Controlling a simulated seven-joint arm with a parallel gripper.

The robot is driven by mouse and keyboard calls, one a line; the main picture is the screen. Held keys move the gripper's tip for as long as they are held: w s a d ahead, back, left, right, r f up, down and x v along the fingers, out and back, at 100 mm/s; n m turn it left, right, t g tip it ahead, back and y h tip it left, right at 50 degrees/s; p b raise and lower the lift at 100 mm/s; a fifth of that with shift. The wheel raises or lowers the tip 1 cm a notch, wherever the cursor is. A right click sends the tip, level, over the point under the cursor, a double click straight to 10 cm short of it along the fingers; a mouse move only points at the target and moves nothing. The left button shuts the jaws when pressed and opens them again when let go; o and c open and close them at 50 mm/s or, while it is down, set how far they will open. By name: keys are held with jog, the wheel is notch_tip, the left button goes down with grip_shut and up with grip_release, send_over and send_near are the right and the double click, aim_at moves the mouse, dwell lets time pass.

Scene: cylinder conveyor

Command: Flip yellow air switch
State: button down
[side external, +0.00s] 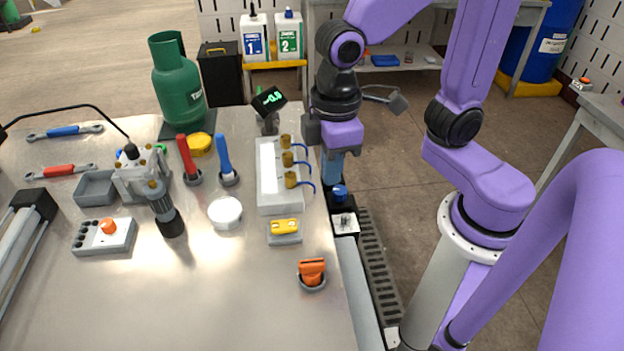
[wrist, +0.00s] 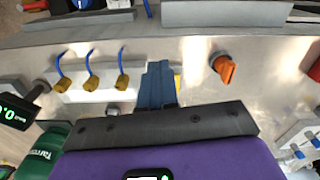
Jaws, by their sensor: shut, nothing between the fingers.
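The yellow air switch (side external: 285,227) sits on a small grey base near the right side of the metal table, in front of the white valve block. In the wrist view my fingers cover most of it; only a sliver of yellow shows beside them. My gripper (side external: 332,180) has blue fingers pointing down, just beyond the table's right edge. It is behind and to the right of the switch in the side view, and apart from it. In the wrist view my gripper (wrist: 158,66) has its fingers together, with nothing held.
The white valve block (side external: 267,185) carries brass valves with blue handles, close to my gripper. An orange switch (side external: 312,271) stands in front of the yellow one. A blue knob (side external: 340,194) is below my fingers, off the table. The front middle of the table is clear.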

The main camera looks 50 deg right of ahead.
jog(key=s+d+f+n, duration=0.1)
jog(key=s+d+n, duration=0.1)
jog(key=s+d, duration=0.5)
jog(key=shift+s+d, duration=0.4)
jog(key=shift+d, duration=0.65)
notch_tip(320, 180, up, 8)
jog(key=m, duration=2.2)
send_over(290, 223)
jog(key=shift+a+r, duration=0.1)
notch_tip(290, 223, down, 14)
jog(key=shift+f, duration=0.1)
